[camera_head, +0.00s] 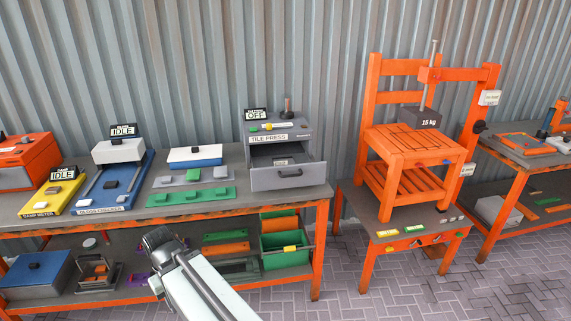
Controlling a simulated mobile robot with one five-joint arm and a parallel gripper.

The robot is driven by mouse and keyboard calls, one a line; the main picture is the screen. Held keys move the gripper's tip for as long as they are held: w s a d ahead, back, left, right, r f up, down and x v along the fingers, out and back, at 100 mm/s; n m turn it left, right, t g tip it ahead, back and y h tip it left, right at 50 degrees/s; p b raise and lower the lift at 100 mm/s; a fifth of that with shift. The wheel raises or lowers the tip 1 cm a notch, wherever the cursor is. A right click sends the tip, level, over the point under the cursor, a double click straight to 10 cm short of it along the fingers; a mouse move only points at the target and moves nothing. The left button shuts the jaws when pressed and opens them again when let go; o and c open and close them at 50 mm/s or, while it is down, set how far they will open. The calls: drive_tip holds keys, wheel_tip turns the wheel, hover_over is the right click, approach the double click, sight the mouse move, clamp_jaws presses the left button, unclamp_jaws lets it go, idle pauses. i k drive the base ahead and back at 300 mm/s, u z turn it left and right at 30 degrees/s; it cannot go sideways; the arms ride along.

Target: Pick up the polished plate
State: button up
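No plate in the camera_head view is clearly marked as polished, so I cannot tell which one it is. A grey plate (172,180) with small blocks lies on the bench top, left of the tile press (262,128). A green plate (160,200) with small blocks lies in front of it. The tile press drawer (288,178) is open, with a small grey item inside. My gripper (156,238) is the dark end of my pale arm, in front of the bench's lower shelf and apart from the plates. Its fingers are too small and dark to read.
A blue-and-white device (195,156) and other machines stand on the orange-framed bench (320,194). The lower shelf holds a green bin (285,261) and several coloured strips. An orange chair-like press (412,160) with a 15 kg weight stands right. Paved floor is clear at front right.

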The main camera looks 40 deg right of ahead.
sight(283, 161)
drive_tip(key=z, duration=0.1)
drive_tip(key=i, duration=1)
drive_tip(key=u, duration=0.1)
